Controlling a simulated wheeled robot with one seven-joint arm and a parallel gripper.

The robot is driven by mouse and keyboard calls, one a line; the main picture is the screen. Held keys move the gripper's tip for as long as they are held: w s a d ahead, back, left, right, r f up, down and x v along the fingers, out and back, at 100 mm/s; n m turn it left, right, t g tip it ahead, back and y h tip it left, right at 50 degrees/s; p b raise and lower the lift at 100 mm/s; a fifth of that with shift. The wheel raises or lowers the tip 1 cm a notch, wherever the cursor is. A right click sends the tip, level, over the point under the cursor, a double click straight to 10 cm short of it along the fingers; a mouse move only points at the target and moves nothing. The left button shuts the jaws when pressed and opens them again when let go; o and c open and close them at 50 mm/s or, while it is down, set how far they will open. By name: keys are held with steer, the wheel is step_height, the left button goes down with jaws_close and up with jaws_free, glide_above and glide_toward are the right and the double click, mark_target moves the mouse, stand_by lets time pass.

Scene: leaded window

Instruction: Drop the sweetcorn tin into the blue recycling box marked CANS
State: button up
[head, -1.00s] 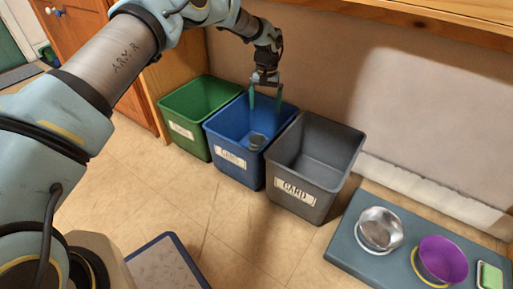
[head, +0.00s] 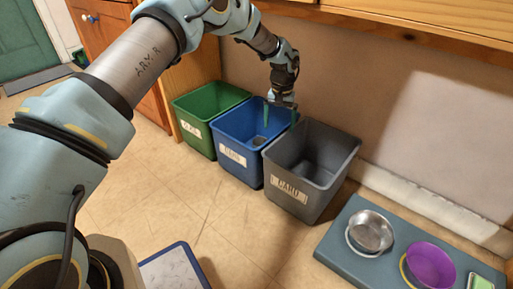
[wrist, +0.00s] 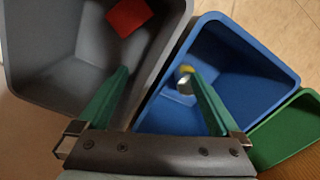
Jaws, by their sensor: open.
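The tin (head: 259,141) is inside the blue box marked CANS (head: 233,160), low down, with its round grey end showing. In the wrist view the tin (wrist: 186,84) shows a silver end and a bit of yellow, beside the tip of one green finger. Its label cannot be read. The blue box (wrist: 235,65) is right of centre there. My gripper (head: 281,114) is open and empty, above the border between the blue box and the grey box. In the wrist view my gripper (wrist: 155,78) has its fingers spread, with nothing between them.
The grey box marked CARD (head: 312,170) stands right of the blue one, with a red piece (wrist: 128,15) inside. A green box (head: 207,112) stands left. A mat (head: 345,235) with a metal bowl (head: 371,231) and a purple bowl (head: 431,266) lies right. A wooden ledge runs above.

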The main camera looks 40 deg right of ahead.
steer(key=w+a+n, duration=0.1)
steer(key=a+n, duration=0.1)
steer(key=a, duration=1.1)
steer(key=w+a+f+n, duration=0.1)
steer(key=w+a+n, duration=0.1)
steer(key=a, duration=1.2)
steer(key=shift+w+f+n, duration=0.25)
steer(key=shift+f+n, duration=0.05)
